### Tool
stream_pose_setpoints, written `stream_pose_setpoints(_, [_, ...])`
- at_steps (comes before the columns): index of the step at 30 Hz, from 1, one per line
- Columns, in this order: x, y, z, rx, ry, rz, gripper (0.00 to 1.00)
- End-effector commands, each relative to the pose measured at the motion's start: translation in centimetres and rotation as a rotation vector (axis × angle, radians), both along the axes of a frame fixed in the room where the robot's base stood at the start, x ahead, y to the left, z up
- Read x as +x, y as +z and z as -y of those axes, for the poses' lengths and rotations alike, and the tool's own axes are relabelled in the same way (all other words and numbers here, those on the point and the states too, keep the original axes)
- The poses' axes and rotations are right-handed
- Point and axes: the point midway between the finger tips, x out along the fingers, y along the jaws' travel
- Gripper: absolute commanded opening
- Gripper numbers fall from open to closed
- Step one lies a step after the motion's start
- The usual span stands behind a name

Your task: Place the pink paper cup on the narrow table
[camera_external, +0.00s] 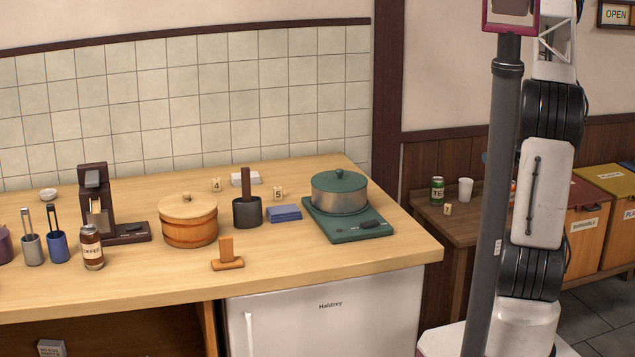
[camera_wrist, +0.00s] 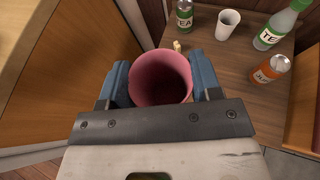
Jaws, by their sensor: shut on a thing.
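The pink paper cup (camera_wrist: 160,80) is upright between the blue fingers of my gripper (camera_wrist: 163,84) in the wrist view. The fingers are shut on its two sides, and I look down into its open mouth. The narrow table (camera_wrist: 225,75) is the dark wooden one beyond and to the right of the cup. It also shows in the external view (camera_external: 458,228), right of the counter. The cup appears over or near the table's left part; its height above the top cannot be told. In the external view my arm hides the cup and most of the gripper.
The table's middle is bare. The counter (camera_external: 400,252) is left of it, bins (camera_external: 590,222) right.

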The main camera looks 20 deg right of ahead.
Motion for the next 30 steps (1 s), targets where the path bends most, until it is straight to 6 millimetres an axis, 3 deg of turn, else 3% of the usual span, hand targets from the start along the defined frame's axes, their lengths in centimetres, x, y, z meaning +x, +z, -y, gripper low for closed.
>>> stream_pose_setpoints(6, [0.0,-5.9,0.0,0.003,0.0,-0.002,0.36])
stream_pose_setpoints(15, [0.0,-12.3,0.0,0.001,0.0,0.0,0.36])
stream_pose_setpoints(22, [0.0,-14.8,0.0,0.0,0.0,0.001,0.36])
stream_pose_setpoints(30, [0.0,-15.4,0.0,0.0,0.0,0.001,0.36])
